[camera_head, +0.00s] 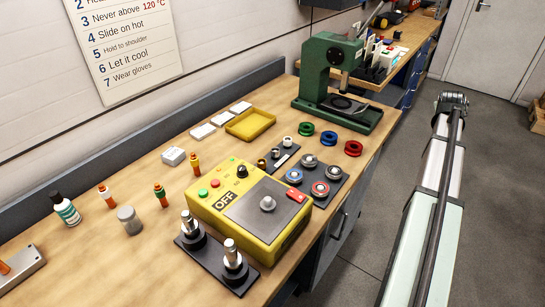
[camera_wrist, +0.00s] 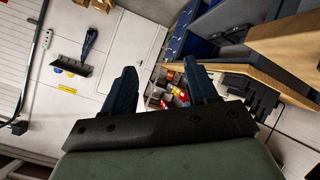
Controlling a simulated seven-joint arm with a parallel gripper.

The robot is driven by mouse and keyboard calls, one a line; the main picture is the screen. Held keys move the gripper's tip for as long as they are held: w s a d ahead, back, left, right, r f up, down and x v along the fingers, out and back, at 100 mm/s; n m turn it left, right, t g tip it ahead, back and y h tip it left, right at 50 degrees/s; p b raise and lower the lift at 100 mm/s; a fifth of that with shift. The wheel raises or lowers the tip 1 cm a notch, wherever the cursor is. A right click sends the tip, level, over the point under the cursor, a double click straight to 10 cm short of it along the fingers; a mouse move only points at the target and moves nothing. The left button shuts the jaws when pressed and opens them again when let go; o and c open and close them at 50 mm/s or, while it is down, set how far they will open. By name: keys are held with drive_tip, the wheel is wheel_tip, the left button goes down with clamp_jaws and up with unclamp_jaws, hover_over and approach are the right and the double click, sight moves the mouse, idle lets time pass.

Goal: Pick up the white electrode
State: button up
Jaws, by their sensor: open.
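No piece is clearly an all-white electrode in the head view. Small upright pieces stand on the bench: one orange with a pale band (camera_head: 106,195), one orange with a dark green top (camera_head: 160,195) and one orange and yellow (camera_head: 195,165). Which of them is the white electrode, I cannot tell. My gripper (camera_wrist: 161,85) shows in the wrist view with its two dark fingers wide apart and nothing between them. It points away from these pieces, toward a wall and shelving. The electrode is not seen in the wrist view.
A yellow control box (camera_head: 245,205) stands mid-bench behind a dark plate with two metal posts (camera_head: 190,226). A green press (camera_head: 330,75), a yellow tray (camera_head: 250,124), a white-green bottle (camera_head: 66,209) and a grey cylinder (camera_head: 129,219) also stand there. The floor (camera_head: 335,280) beside the bench is clear.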

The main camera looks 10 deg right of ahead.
drive_tip(key=w+a+r+t+y, duration=0.1)
drive_tip(key=w+a+r, duration=0.1)
drive_tip(key=a+r, duration=0.35)
drive_tip(key=w+a+r+t+y, duration=0.1)
drive_tip(key=w+a+r, duration=0.2)
drive_tip(key=a+r, duration=0.3)
drive_tip(key=w+a+f+n+y, duration=0.15)
drive_tip(key=w+a, duration=0.25)
drive_tip(key=a, duration=0.8)
drive_tip(key=w+a+n+y, duration=0.1)
drive_tip(key=w+a+y, duration=0.15)
drive_tip(key=a, duration=1.05)
drive_tip(key=a+f+n+y, duration=0.2)
drive_tip(key=a+y, duration=0.1)
drive_tip(key=a, duration=2.1)
drive_tip(key=n+g+y, duration=0.3)
drive_tip(key=n+g, duration=0.2)
hover_over(106, 195)
drive_tip(key=s+d, duration=0.3)
drive_tip(key=s, duration=0.2)
wheel_tip(106, 195, down, 7)
drive_tip(key=x, duration=0.7)
drive_tip(key=shift+w+a+f, duration=0.25)
drive_tip(key=shift+f, duration=0.05)
drive_tip(key=shift+x, duration=2.55)
drive_tip(key=shift+w+a+r, duration=0.1)
drive_tip(key=shift+a, duration=0.05)
